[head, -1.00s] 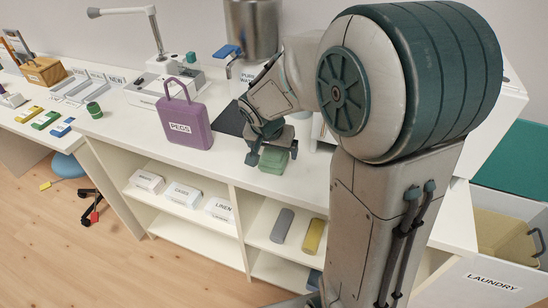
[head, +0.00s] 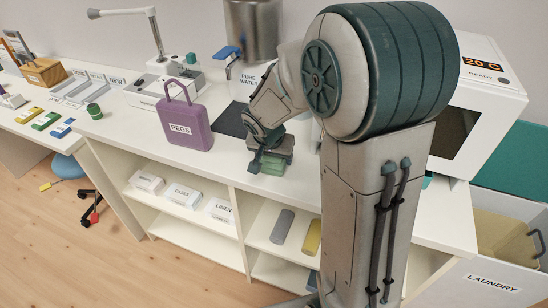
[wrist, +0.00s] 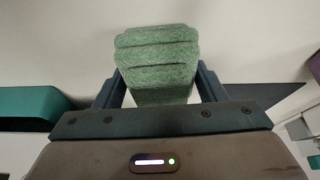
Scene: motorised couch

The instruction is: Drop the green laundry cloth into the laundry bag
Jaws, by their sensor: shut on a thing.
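The green laundry cloth (head: 270,163) is a folded, ribbed block in the head view, at the front edge of the white counter. My gripper (head: 264,157) is shut on it from above. In the wrist view the cloth (wrist: 157,62) sits between the two dark fingers of my gripper (wrist: 158,88). I cannot tell whether the cloth touches the counter. The tan laundry bag (head: 500,238) is at the far right of the head view, inside a white bin labelled LAUNDRY (head: 492,284). My arm stands between the cloth and the bag in the picture.
A purple PEGS bag (head: 184,122) stands on the counter (head: 215,172), left of my gripper. A PURE WATER container (head: 247,82) stands behind, and a white oven-like box (head: 480,85) stands at the right. Open shelves with boxes (head: 181,195) lie below.

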